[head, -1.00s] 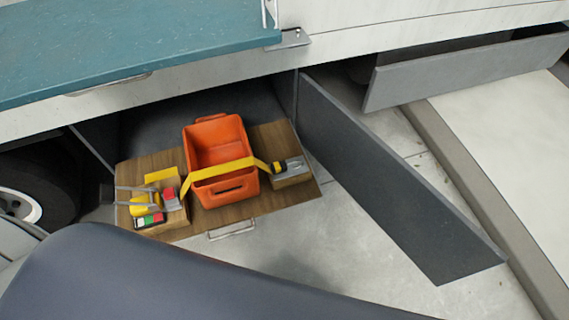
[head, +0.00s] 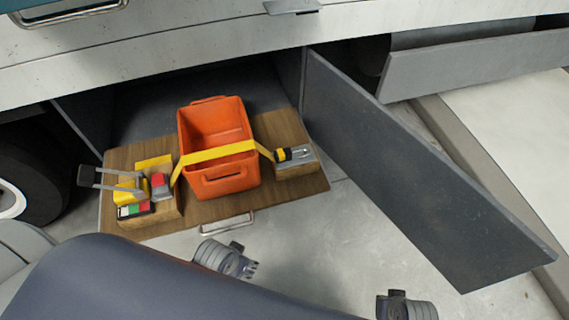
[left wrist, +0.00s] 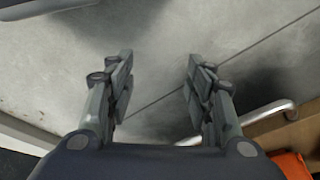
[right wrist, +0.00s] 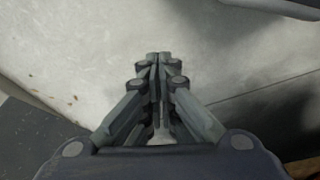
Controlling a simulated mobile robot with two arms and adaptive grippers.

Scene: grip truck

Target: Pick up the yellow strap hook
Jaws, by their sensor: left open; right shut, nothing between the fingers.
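A yellow strap (head: 218,153) crosses the orange crate (head: 218,181). Its right end meets a small metal hook piece with yellow and black parts (head: 293,154), lying on a wooden block. At its left end, a grey and yellow ratchet piece (head: 127,186) sits on another block. My left gripper (head: 245,268) is in front of the wooden board, below its handle, apart from the strap. In the left wrist view it is open and empty (left wrist: 158,68). My right gripper is shut and empty in the right wrist view (right wrist: 158,62).
The crate and blocks stand on a wooden pull-out board (head: 245,207) with a metal handle (head: 228,223). A dark grey panel (head: 410,165) stands open to its right. The truck body (head: 180,55) overhangs the back.

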